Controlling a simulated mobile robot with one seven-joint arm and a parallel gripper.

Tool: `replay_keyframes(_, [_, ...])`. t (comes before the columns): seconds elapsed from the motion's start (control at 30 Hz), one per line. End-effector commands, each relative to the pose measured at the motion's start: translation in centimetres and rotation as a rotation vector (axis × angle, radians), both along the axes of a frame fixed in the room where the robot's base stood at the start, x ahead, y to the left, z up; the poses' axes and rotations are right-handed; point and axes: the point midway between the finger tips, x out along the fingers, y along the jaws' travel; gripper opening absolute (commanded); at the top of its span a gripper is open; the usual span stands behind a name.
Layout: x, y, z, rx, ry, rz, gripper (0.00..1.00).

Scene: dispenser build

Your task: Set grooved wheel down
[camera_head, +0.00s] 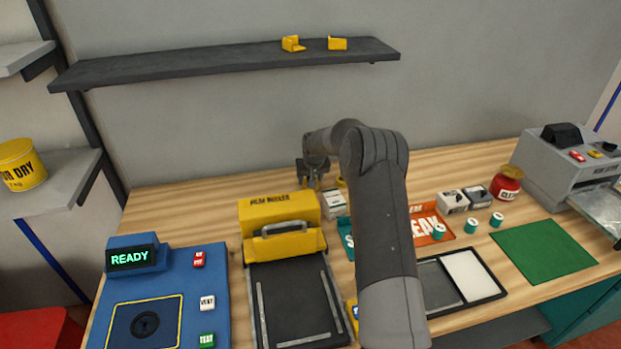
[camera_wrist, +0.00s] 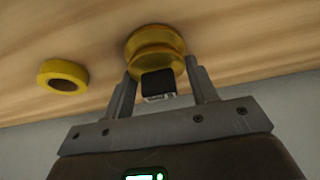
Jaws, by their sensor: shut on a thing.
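The grooved wheel (camera_wrist: 155,48) is yellow, with a narrower waist between two rims. It shows in the wrist view between the fingertips of my gripper (camera_wrist: 160,68), which is shut on it. The wheel is over or on the wooden tabletop; I cannot tell whether it touches the wood. A small black block with a pale edge (camera_wrist: 158,84) shows between the fingers, in front of the wheel. In the head view my gripper (camera_head: 314,182) points down at the back of the table, near the wall, and my arm hides part of the area.
A yellow ring (camera_wrist: 62,76) lies beside the wheel. A yellow film machine (camera_head: 280,210) and a small white box (camera_head: 333,204) stand in front of my gripper. A dark shelf (camera_head: 220,65) hangs above. Bare wood lies along the back.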

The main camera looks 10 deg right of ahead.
Motion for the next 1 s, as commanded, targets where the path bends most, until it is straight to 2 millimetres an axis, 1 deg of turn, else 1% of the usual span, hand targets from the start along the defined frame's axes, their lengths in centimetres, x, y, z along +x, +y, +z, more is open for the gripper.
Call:
replay_keyframes(0.1, [0.1,0.0,0.2,0.000,-0.002,0.000,0.19])
replay_keyframes(0.23, [0.0,0.0,-0.2,0.000,-0.002,0.000,0.19])
replay_keyframes(0.27, [0.0,0.0,-0.2,0.000,-0.001,0.000,0.55])
replay_keyframes(0.5, [0.0,0.0,-0.1,0.000,-0.001,0.000,0.75])
replay_keyframes(0.77, [0.0,0.0,0.0,0.000,-0.001,0.000,0.75])
replay_keyframes(0.87, [-0.2,0.0,0.7,0.000,-0.002,0.000,0.75])
replay_keyframes(0.97, [-0.6,0.0,1.9,-0.001,-0.003,0.000,0.75])
replay_keyframes(1.0, [-0.9,0.0,2.6,-0.001,-0.004,0.000,0.75])
